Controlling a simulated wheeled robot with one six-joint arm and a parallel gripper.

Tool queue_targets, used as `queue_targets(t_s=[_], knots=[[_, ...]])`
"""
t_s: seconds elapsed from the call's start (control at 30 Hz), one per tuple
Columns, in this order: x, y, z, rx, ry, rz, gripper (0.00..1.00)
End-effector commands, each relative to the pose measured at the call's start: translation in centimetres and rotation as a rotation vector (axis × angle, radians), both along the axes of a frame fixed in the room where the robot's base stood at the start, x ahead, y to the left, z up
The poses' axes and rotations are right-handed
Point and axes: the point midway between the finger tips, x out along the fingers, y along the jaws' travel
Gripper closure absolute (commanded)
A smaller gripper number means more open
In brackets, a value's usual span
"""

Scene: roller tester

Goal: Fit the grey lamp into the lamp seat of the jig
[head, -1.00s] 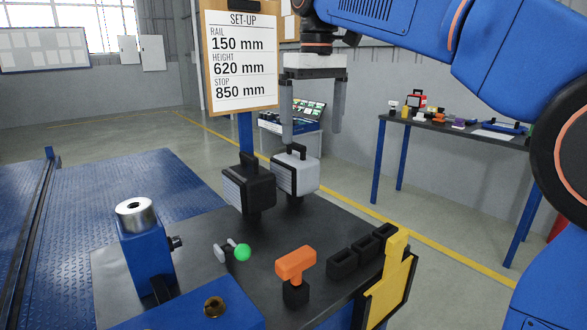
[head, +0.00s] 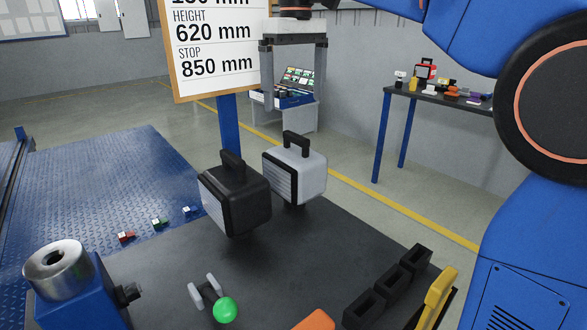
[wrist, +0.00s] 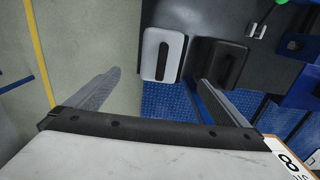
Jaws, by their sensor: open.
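The grey lamp (head: 312,178), a light grey box with a black handle on top, stands upright on the dark bench beside the black lamp (head: 240,200). My gripper (head: 294,100) is open and empty. In the head view its two fingers point down and appear above and behind the grey lamp's handle, apart from it. In the wrist view the grey lamp (wrist: 150,55) appears just beyond and between the open fingertips (wrist: 159,77), with the black lamp (wrist: 205,65) near the right finger. I cannot make out the jig's lamp seat for certain.
A blue block with a metal cylinder (head: 57,262) stands at the lower left. A green-knobbed part (head: 225,309), an orange part (head: 316,321) and black open bins (head: 388,287) lie at the bench front. The set-up board (head: 215,60) rises behind the black lamp.

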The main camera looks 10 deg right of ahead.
Motion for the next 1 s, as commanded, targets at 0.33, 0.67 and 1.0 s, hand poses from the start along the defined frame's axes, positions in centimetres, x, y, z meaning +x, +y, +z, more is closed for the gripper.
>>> queue_targets(t_s=[0.33,0.67,1.0], knots=[[-0.1,0.0,-6.3,-0.001,0.003,0.000,0.00],[0.0,0.0,-9.8,0.000,0.000,0.000,0.00],[-0.6,-0.2,-13.4,-0.001,0.002,0.000,0.00]])
